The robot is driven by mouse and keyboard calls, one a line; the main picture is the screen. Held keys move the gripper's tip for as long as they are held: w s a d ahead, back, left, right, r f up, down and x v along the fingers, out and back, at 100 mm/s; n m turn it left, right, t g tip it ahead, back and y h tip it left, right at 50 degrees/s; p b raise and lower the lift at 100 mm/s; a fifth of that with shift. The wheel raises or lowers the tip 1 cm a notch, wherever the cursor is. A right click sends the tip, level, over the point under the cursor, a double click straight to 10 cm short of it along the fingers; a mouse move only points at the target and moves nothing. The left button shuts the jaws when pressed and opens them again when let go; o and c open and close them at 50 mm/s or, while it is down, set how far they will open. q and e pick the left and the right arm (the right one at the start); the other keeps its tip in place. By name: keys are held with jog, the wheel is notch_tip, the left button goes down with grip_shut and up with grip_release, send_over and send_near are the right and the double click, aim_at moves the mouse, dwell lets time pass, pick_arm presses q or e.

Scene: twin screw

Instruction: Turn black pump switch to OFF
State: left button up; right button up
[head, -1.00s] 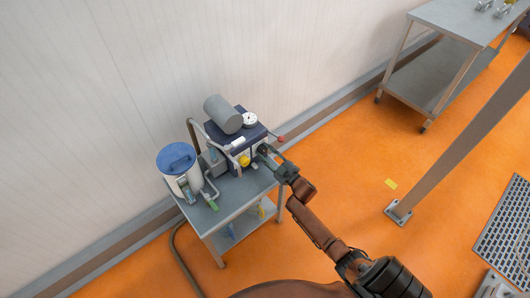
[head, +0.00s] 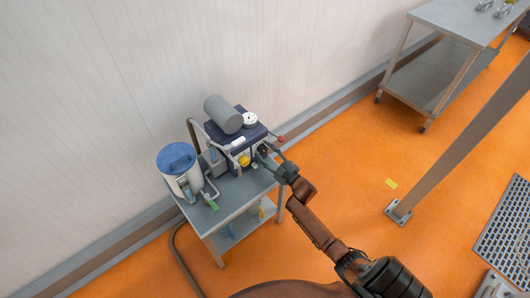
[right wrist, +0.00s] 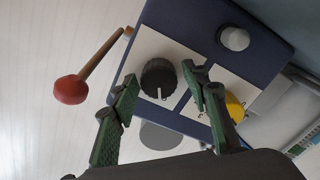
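The black pump switch (right wrist: 158,78) is a round ribbed knob with a white pointer line, on a white plate on the dark blue pump box (head: 232,150). In the right wrist view its line points down toward the gripper. My right gripper (right wrist: 158,105) is open, with its green-padded fingers apart. In the head view the right gripper (head: 268,156) is at the box's front right, hiding the knob. My left gripper is not in view.
A red-tipped lever (right wrist: 72,88) sticks out left of the knob. A yellow knob (right wrist: 234,108) is right of it, and a grey-white button (right wrist: 233,38) above. A blue-lidded canister (head: 177,160) shares the steel cart (head: 235,205).

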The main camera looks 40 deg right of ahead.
jog(key=shift+o, duration=0.3)
jog(key=s, duration=1.2)
jog(key=shift+d, duration=0.45)
jog(key=shift+f, duration=0.1)
